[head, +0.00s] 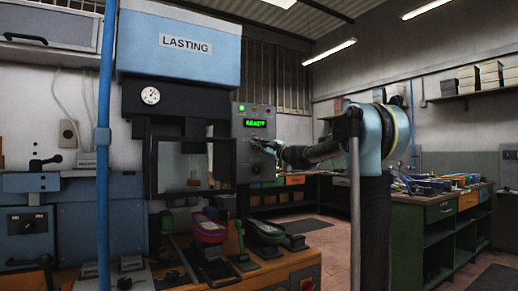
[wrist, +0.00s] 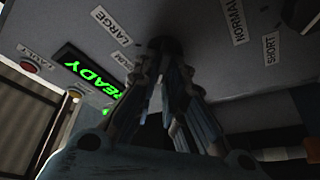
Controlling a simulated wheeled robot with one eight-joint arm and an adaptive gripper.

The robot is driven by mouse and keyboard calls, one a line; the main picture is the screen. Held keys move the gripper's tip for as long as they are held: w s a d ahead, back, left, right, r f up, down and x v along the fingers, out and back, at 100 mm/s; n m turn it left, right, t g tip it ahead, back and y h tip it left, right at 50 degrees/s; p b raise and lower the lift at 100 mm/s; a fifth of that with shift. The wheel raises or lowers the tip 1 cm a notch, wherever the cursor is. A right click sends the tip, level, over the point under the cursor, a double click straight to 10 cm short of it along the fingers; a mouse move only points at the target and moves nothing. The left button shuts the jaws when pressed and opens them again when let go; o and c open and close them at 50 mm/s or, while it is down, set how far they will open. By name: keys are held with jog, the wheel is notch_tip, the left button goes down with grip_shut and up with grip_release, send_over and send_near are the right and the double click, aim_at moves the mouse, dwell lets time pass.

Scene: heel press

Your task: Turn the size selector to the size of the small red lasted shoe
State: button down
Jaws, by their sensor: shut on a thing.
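The control panel (head: 255,122) is on the right side of the lasting machine. My gripper (head: 266,147) reaches it from the right. In the wrist view my gripper (wrist: 168,70) is shut on a dark knob (wrist: 168,43), the size selector, beside the LARGE label (wrist: 112,23). A second size label (wrist: 122,62) is nearer the fingers and hard to read. The knob's pointer is hidden, so its setting cannot be told.
A green shoe (head: 264,233) stands right of the red one. The green READY display (wrist: 94,80) is lit. NORMAL (wrist: 237,21) and SHORT (wrist: 271,49) labels sit beside another dark knob (wrist: 301,14). A blue pole (head: 104,140) stands at left.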

jog(key=shift+d, duration=0.1)
dwell(0.4)
jog(key=c, duration=1.7)
grip_release()
jog(key=shift+o, duration=0.2)
jog(key=v, duration=1.2)
jog(key=shift+w, duration=0.1)
jog(key=shift+d, duration=0.1)
